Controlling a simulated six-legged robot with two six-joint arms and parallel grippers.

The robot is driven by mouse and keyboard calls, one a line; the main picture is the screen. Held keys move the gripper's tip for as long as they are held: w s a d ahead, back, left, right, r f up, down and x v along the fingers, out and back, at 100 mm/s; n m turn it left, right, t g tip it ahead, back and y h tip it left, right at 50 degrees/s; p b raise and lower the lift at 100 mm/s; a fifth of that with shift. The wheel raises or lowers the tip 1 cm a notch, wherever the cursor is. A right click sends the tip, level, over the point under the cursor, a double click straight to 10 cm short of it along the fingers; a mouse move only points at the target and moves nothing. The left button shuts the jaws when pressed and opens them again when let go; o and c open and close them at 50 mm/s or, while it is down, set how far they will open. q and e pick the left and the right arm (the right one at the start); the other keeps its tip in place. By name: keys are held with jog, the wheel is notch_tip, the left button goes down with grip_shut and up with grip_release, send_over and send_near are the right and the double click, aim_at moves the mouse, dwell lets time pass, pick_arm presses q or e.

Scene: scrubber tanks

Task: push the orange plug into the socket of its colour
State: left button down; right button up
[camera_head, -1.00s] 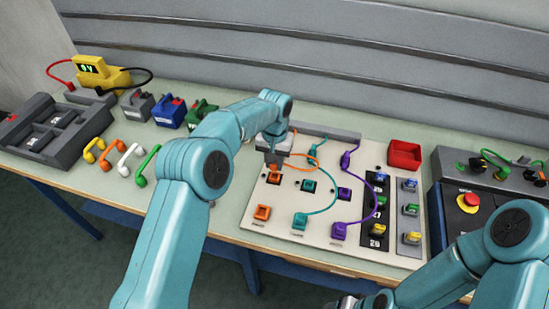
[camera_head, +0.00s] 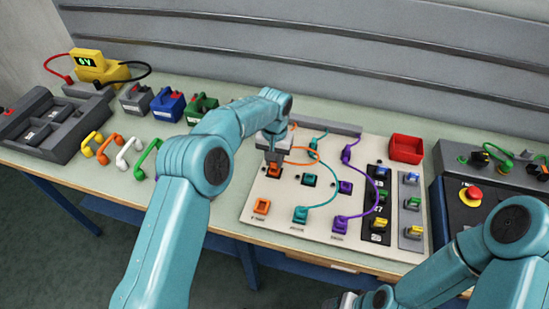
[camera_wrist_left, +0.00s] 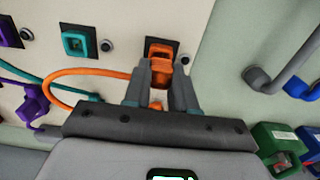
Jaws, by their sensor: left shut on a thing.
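My left gripper (camera_head: 274,158) is shut on the orange plug (camera_wrist_left: 158,65), also between the fingers in the left wrist view (camera_wrist_left: 158,85). The plug is at the orange socket (camera_wrist_left: 160,45) in the board's middle row, in line with it and overlapping it. I cannot tell how deep it sits; the fingers hide part of it. An orange cable (camera_head: 303,151) loops from the plug. Another orange square piece (camera_head: 262,206) is in the board's front row. My right gripper (camera_head: 345,302) shows only partly at the bottom edge, its jaws unclear.
Teal (camera_head: 309,180) and purple (camera_head: 345,187) sockets are to the right on the board (camera_head: 285,228), with teal and purple cables looping over it. Coloured blocks and handles lie to the left.

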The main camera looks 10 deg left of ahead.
pick_arm(q)
jog(key=shift+f, duration=0.15)
jog(key=shift+s+f+b, duration=0.1)
jog(key=shift+f+b, duration=0.65)
jog(key=shift+f, duration=0.25)
jog(key=c, duration=0.8)
grip_release()
jog(key=shift+c, duration=0.2)
jog(key=o, duration=0.5)
jog(key=shift+r, duration=0.1)
jog(key=shift+r, duration=0.1)
notch_tip(320, 180, up, 8)
jog(key=p, duration=0.6)
jog(key=shift+r, duration=0.25)
